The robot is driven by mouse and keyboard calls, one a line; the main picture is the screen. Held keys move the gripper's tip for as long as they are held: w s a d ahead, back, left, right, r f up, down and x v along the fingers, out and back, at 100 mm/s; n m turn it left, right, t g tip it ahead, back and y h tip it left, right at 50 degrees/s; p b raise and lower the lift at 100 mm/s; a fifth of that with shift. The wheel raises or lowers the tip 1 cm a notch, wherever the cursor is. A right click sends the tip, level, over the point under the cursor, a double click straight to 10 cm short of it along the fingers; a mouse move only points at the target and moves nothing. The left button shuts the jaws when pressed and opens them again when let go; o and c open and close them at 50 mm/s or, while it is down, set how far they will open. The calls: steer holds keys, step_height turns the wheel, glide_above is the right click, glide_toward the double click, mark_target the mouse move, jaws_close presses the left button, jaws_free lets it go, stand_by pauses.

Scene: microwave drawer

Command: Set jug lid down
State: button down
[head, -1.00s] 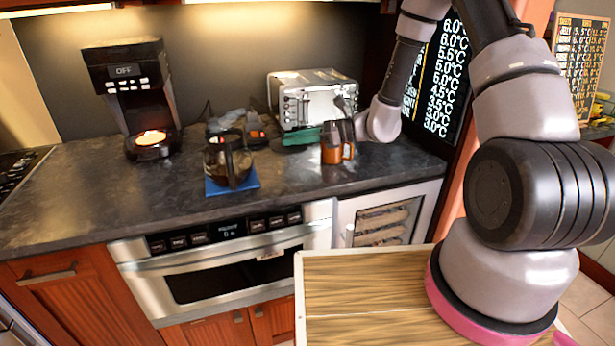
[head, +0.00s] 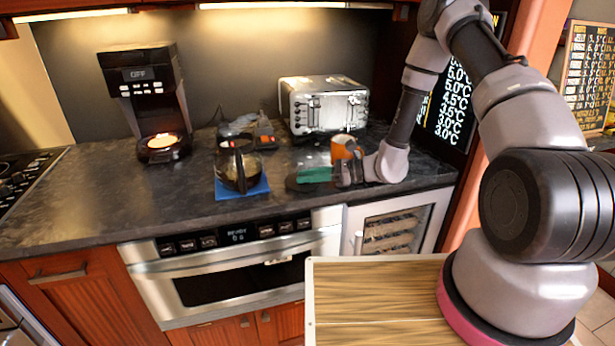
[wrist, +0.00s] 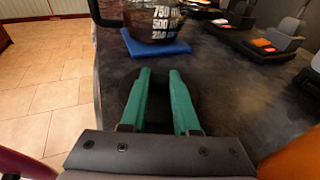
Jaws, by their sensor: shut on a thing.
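The jug lid (wrist: 158,97) is a dark disc between and under my green fingers in the wrist view, largely hidden by them. In the head view its dark edge (head: 296,184) shows beside the fingers. My gripper (head: 302,176) is shut on the lid, pointing left, low over the counter's front right part. I cannot tell whether the lid touches the counter. The glass jug (head: 238,168), with dark liquid, stands on a blue mat (head: 257,189) left of my gripper. It also shows ahead in the wrist view (wrist: 152,22), apart from the fingertips (wrist: 160,74).
An orange mug (head: 342,147) stands close behind my gripper. A toaster (head: 324,106) is at the back and a coffee machine (head: 150,95) at the left. The counter's front edge is near the lid. Bare counter (head: 100,195) lies left of the mat.

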steer(key=shift+f, duration=0.1)
steer(key=c, duration=0.7)
jaws_free()
steer(key=shift+o, duration=0.2)
steer(key=shift+d, duration=0.15)
steer(key=v, duration=1.1)
steer(key=shift+s+d+r, duration=0.1)
steer(key=shift+d+r, duration=0.2)
steer(key=s+d+r+n+t+h, duration=0.2)
steer(key=s+d+r+n+h, duration=0.2)
steer(key=r, duration=0.7)
steer(key=s+d+r+n+t+h, duration=0.1)
steer(key=s+d+r+n+h, duration=0.3)
steer(key=s+r, duration=0.4)
steer(key=s+d+r+n+t+h, duration=0.2)
steer(key=s+d+r+n+h, duration=0.2)
steer(key=r, duration=1.2)
steer(key=s+n+h, duration=0.1)
steer(key=s+n, duration=0.2)
steer(key=shift+d+t+h, duration=0.15)
steer(key=shift+t+h, duration=0.15)
steer(key=shift+h, duration=0.1)
